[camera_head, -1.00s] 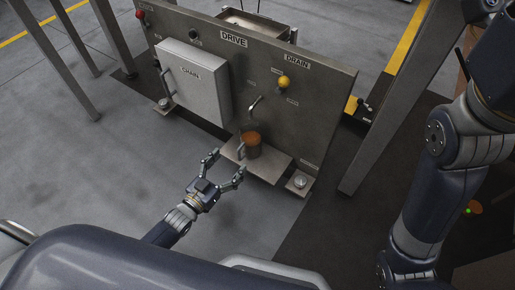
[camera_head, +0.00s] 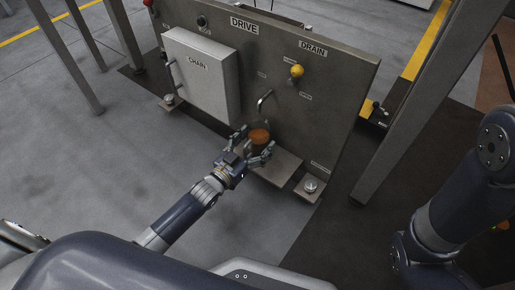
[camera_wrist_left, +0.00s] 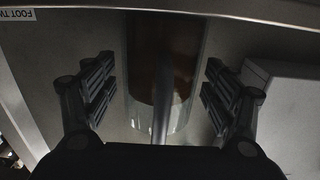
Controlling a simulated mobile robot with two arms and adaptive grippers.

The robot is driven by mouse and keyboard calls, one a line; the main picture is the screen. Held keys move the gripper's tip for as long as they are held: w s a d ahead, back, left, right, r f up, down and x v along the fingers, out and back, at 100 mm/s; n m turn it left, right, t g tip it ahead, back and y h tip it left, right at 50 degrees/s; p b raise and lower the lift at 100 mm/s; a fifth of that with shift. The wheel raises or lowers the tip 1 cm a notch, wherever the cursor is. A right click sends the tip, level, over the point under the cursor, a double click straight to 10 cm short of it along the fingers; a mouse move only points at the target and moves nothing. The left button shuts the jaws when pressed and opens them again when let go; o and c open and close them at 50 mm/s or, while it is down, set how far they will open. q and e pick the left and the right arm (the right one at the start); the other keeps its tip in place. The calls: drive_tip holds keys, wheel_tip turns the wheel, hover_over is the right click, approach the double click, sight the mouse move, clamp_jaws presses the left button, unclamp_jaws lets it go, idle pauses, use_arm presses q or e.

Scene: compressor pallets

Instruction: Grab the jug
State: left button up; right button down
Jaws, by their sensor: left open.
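The jug (camera_head: 260,135) stands upright on a small metal shelf below the curved spout, with orange-brown contents. In the left wrist view the jug (camera_wrist_left: 190,75) is clear-walled with dark brown contents, and its grey handle (camera_wrist_left: 160,105) faces my camera between the fingers. My left gripper (camera_head: 256,141) is open around the near side of the jug. In the left wrist view its fingers (camera_wrist_left: 160,95) stand to both sides of the jug, with gaps between pads and wall. My right gripper is outside the views.
The grey panel (camera_head: 330,95) rises right behind the jug, with the spout (camera_head: 264,98) above it and a yellow knob (camera_head: 296,71). The shelf (camera_head: 280,170) bears the jug. A CHAIN box (camera_head: 203,85) projects at the left. Open floor (camera_head: 110,180) lies to the left.

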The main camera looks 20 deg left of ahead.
use_arm(q)
drive_tip(key=shift+w+d, duration=0.15)
drive_tip(key=shift+w, duration=0.25)
drive_tip(key=c, duration=1.2)
drive_tip(key=shift+r, duration=0.1)
